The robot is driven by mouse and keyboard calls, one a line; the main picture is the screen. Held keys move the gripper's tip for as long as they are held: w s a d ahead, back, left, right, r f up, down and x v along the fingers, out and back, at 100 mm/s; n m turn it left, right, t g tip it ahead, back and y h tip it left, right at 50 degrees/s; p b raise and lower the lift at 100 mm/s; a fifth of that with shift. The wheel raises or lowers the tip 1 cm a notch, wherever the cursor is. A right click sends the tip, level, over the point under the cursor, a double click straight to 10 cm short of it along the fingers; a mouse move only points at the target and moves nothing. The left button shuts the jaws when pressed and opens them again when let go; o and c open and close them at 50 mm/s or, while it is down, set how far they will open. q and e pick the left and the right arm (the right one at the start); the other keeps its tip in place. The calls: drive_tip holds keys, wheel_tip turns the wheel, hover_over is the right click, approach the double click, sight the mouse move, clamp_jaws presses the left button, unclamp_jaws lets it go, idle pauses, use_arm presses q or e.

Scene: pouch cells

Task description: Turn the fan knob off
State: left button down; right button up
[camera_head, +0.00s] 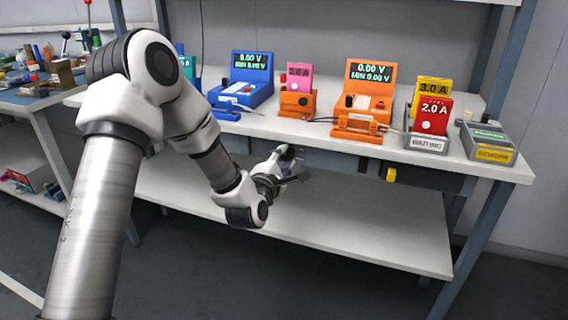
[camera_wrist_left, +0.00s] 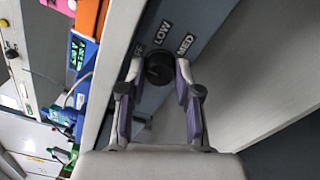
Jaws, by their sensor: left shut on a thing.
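The black fan knob (camera_wrist_left: 158,72) sits on a grey panel (camera_wrist_left: 205,22) under the bench top, in the left wrist view. Labels by it read LOW and MED; a third, ending in F, is partly hidden by a finger. I cannot tell which label the knob points to. My left gripper (camera_wrist_left: 158,82) has its fingertips on both sides of the knob and is shut on it. In the head view my left gripper (camera_head: 290,165) reaches below the bench's front edge and hides the knob. My right gripper is not in view.
On the bench top (camera_head: 260,125) stand a blue meter (camera_head: 251,68), an orange meter (camera_head: 368,85), and several coloured cells in holders. A yellow knob (camera_head: 391,174) sticks out below the front edge. The lower shelf (camera_head: 350,220) is bare.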

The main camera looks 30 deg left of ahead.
use_arm(q)
drive_tip(key=shift+n, duration=0.4)
drive_tip(key=c, duration=0.8)
unclamp_jaws()
drive_tip(key=shift+s, duration=0.1)
drive_tip(key=v, duration=0.7)
drive_tip(key=shift+s, duration=0.4)
drive_tip(key=shift+d+f, duration=0.1)
drive_tip(key=shift+f, duration=0.05)
